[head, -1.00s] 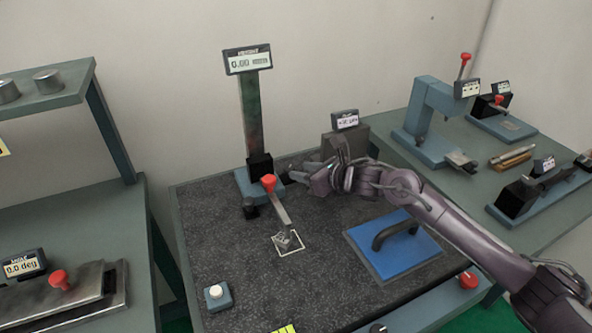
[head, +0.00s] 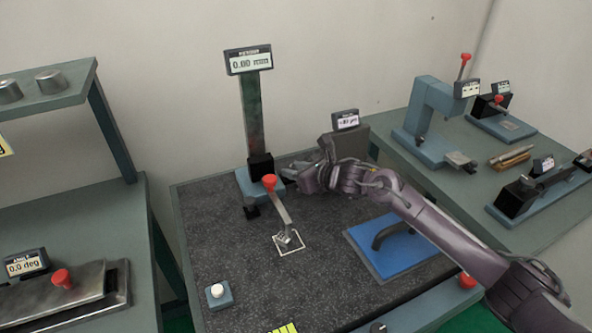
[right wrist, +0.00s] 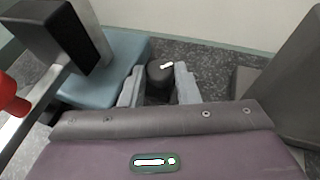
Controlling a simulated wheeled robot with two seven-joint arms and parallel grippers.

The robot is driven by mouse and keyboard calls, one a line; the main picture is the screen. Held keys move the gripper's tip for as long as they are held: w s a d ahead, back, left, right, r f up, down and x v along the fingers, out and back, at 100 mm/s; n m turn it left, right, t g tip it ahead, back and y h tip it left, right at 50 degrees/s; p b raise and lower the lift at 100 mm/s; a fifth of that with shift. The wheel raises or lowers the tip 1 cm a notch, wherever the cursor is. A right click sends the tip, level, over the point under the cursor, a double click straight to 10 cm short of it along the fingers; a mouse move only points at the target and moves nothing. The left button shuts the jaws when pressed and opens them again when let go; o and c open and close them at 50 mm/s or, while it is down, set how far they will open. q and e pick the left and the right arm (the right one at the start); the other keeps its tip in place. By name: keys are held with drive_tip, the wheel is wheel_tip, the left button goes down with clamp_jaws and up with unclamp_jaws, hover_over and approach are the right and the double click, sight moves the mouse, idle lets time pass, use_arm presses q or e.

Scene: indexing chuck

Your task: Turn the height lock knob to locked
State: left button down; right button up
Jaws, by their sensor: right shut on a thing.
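The height gauge (head: 253,115) stands at the back of the dark table, with a display on top, a black carriage and a blue base (head: 246,187). My right gripper (head: 286,174) is at the right side of that base. In the right wrist view, its two grey fingers (right wrist: 159,88) are shut on a dark round knob (right wrist: 160,72) with a white mark on top. The knob stands beside the blue base (right wrist: 115,75). In the head view the gripper hides this knob. My left gripper is not in view.
A red-ended lever (head: 270,183) rises close to the left of my gripper; it also shows in the right wrist view (right wrist: 12,98). A grey block with a display (head: 347,143) stands behind my wrist. A blue plate (head: 370,262) with a dark handle lies in front.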

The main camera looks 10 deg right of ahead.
drive_tip(key=m+h+b, duration=0.1)
drive_tip(key=m+t+h+b, duration=0.1)
drive_tip(key=m+h+b, duration=0.1)
drive_tip(key=shift+s+a+f+t, duration=0.15)
drive_tip(key=shift+a+f+t, duration=0.05)
drive_tip(key=shift+a+t, duration=0.15)
drive_tip(key=shift+r+m+h+b, duration=0.15)
drive_tip(key=shift+m+h+b, duration=0.3)
drive_tip(key=shift+m+h, duration=0.35)
drive_tip(key=o, duration=0.7)
drive_tip(key=shift+c, duration=0.2)
drive_tip(key=shift+s+r, duration=0.1)
drive_tip(key=shift+v, duration=3.8)
drive_tip(key=shift+a, duration=0.1)
